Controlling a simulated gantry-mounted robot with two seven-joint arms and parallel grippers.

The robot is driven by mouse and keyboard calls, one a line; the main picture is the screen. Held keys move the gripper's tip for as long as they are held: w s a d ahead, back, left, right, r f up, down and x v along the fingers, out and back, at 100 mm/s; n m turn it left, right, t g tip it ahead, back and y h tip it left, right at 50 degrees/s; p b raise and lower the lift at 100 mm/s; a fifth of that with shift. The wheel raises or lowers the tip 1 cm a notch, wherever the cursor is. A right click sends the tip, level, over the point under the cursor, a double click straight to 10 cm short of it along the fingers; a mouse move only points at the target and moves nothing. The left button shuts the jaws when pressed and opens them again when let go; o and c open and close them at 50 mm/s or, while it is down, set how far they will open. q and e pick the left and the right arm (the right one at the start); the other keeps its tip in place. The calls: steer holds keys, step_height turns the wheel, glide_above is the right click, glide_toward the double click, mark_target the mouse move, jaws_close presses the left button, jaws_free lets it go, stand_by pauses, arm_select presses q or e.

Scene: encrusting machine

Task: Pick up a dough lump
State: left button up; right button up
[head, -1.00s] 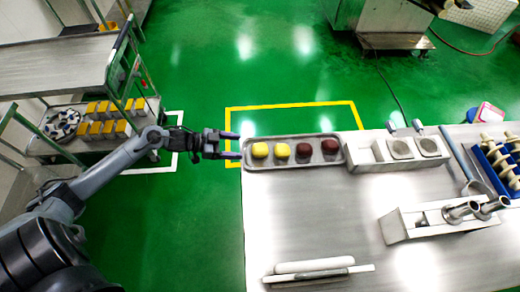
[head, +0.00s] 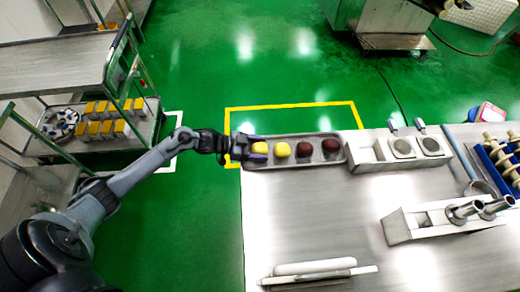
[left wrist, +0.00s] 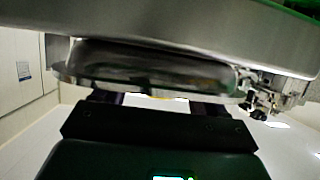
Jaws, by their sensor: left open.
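A metal tray (head: 328,160) on the table's left end holds a row of dough lumps. Two are yellow, the left one (head: 260,147) and the second one (head: 282,150). Two are dark red-brown, one in the third place (head: 304,149) and one at the right end (head: 330,146). My left gripper (head: 257,148) is open at the tray's left end, its fingers on the far and near sides of the left yellow lump. Contact cannot be told. The left wrist view shows my gripper (left wrist: 158,103) against a blurred metal edge; no lump is clear there. My right gripper is not in view.
A white compartment box (head: 372,150) stands right of the tray. A metal device with tubes (head: 430,218) and a rolling pin (head: 313,267) lie on the table (head: 310,215). A cart (head: 95,150) with yellow blocks stands at left. The table's middle is clear.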

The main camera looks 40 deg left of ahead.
arm_select(q)
steer(key=shift+w+d, duration=0.1)
steer(key=shift+w, duration=0.1)
steer(key=shift+c, duration=0.5)
steer(key=c, duration=0.7)
steer(key=shift+r, duration=0.1)
